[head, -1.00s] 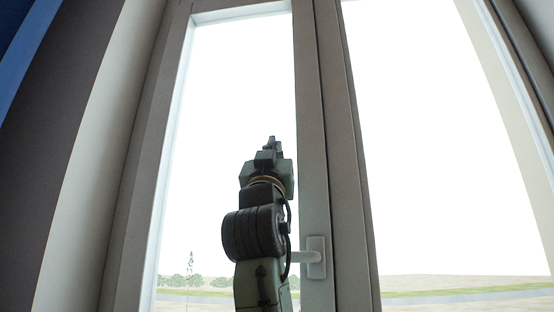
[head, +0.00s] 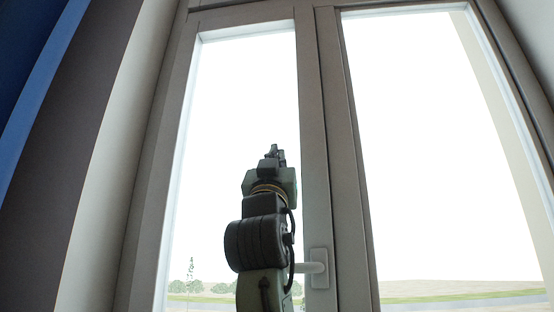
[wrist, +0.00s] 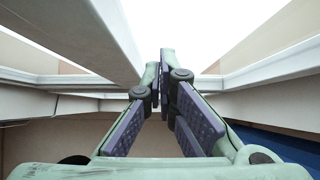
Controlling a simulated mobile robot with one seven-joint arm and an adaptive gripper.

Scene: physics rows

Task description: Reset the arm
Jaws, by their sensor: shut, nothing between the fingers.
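My gripper (head: 275,152) points up in front of the window in the head view, at the top of my dark green and black arm. In the wrist view my gripper (wrist: 161,82) has its two fingers brought together at the tips, with nothing between them. The arm stands before the left pane, left of the middle window post.
A two-pane window with a grey-brown frame (head: 340,150) fills the head view. A pale wall strip (head: 100,200) and a blue strip (head: 42,75) are at the left. In the wrist view, frame bars (wrist: 85,35) run close on the left.

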